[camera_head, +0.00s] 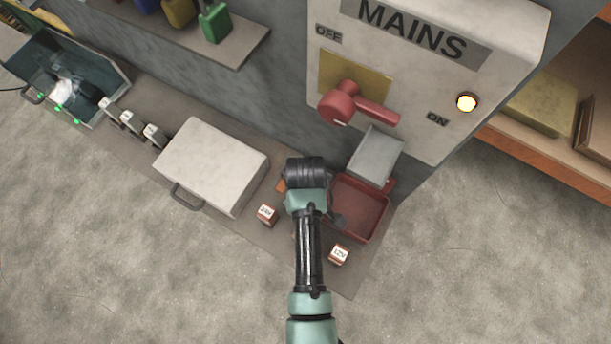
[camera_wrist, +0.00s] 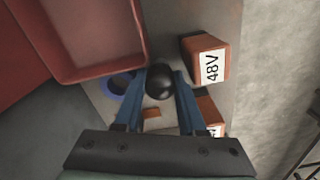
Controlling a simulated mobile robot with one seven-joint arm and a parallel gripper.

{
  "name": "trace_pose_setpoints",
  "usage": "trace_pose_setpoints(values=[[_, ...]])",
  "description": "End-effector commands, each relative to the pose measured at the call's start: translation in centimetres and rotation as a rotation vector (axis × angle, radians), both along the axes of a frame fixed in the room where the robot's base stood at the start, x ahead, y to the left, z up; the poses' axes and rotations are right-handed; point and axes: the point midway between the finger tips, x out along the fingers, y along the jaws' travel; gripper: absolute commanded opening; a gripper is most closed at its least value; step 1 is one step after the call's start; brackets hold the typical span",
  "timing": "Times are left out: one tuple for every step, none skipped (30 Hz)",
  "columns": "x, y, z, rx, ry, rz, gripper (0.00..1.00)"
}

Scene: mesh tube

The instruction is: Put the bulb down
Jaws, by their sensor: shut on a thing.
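In the wrist view, a dark, glossy round bulb (camera_wrist: 160,80) sits between the two blue fingers of my gripper (camera_wrist: 161,76). My gripper is shut on it. The bulb is above the grey-brown bench, close to the edge of a red tray (camera_wrist: 140,58). I cannot tell whether the bulb touches the bench. In the head view, my arm covers the bulb and most of my gripper, left of the red tray (camera_head: 361,208).
An orange box marked 48V (camera_wrist: 206,57) stands right of the bulb, and another box (camera_wrist: 210,112) is below it. A blue ring (camera_wrist: 116,86) lies left. In the head view, small labelled boxes (camera_head: 267,214) (camera_head: 339,254) flank my arm. A white case (camera_head: 212,162) stands left.

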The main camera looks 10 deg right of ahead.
Motion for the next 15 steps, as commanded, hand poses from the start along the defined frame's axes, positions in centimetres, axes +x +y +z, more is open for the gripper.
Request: trace_pose_setpoints(values=[[-0.02, 0.01, -0.27, 0.000, 0.001, 0.000, 0.00], [-0.02, 0.01, -0.22, 0.000, 0.001, 0.000, 0.43], [-0.02, 0.00, -0.19, 0.000, 0.001, 0.000, 0.50], [-0.03, 0.00, -0.18, 0.000, 0.001, 0.000, 0.52], [-0.03, 0.00, -0.18, 0.000, 0.001, 0.000, 0.52], [-0.03, 0.00, -0.18, 0.000, 0.001, 0.000, 0.52], [-0.03, 0.00, -0.18, 0.000, 0.001, 0.000, 0.52], [-0.03, 0.00, -0.18, 0.000, 0.001, 0.000, 0.52], [-0.03, 0.00, -0.17, 0.000, 0.001, 0.000, 0.52], [-0.03, 0.00, -0.17, 0.000, 0.001, 0.000, 0.52], [-0.03, 0.00, -0.16, 0.000, 0.001, 0.000, 0.52], [-0.01, 0.00, -0.08, 0.000, 0.000, 0.000, 0.52], [-0.01, -0.01, 0.07, 0.000, 0.000, 0.000, 0.52], [0.01, -0.01, 0.30, 0.000, 0.000, 0.000, 0.52], [0.05, 0.00, 0.55, 0.000, -0.001, 0.000, 0.52]])
